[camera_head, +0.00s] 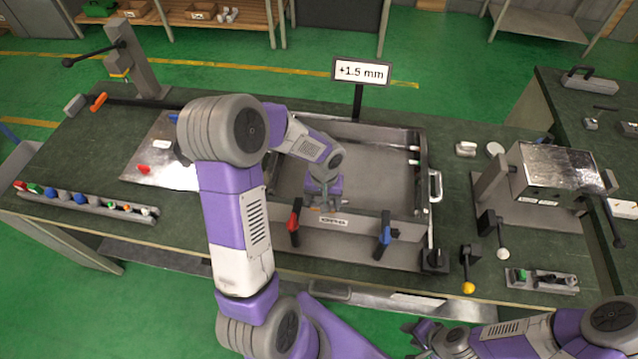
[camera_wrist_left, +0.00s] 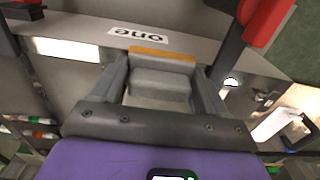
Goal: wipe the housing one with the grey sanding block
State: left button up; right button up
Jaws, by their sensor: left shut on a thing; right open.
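The housing one (camera_head: 390,183) is a large open metal box in the middle of the bench. A label on its front wall reads "one", upside down, in the left wrist view (camera_wrist_left: 139,36). My left gripper (camera_head: 325,203) is inside it, close behind the front wall. It is shut on the grey sanding block (camera_wrist_left: 160,82), which has an orange strip along one edge. Whether the block touches the housing cannot be told. My right gripper (camera_head: 420,333) is open and low at the bottom of the head view, in front of the bench.
A red-handled clamp (camera_head: 294,226) and a blue-handled clamp (camera_head: 384,236) stand at the housing's front wall. A "+1.5 mm" sign (camera_head: 361,72) rises behind it. A metal box fixture (camera_head: 556,172) stands right. A rail of coloured parts (camera_head: 85,203) lies left.

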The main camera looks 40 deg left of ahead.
pick_arm(q)
notch_tip(320, 180, up, 3)
jog(key=shift+f+p, duration=0.1)
jog(key=shift+p, duration=0.55)
jog(key=shift+r+p, duration=0.55)
jog(key=shift+r, duration=0.2)
jog(key=shift+r+p, duration=1.3)
jog(key=shift+r, duration=0.7)
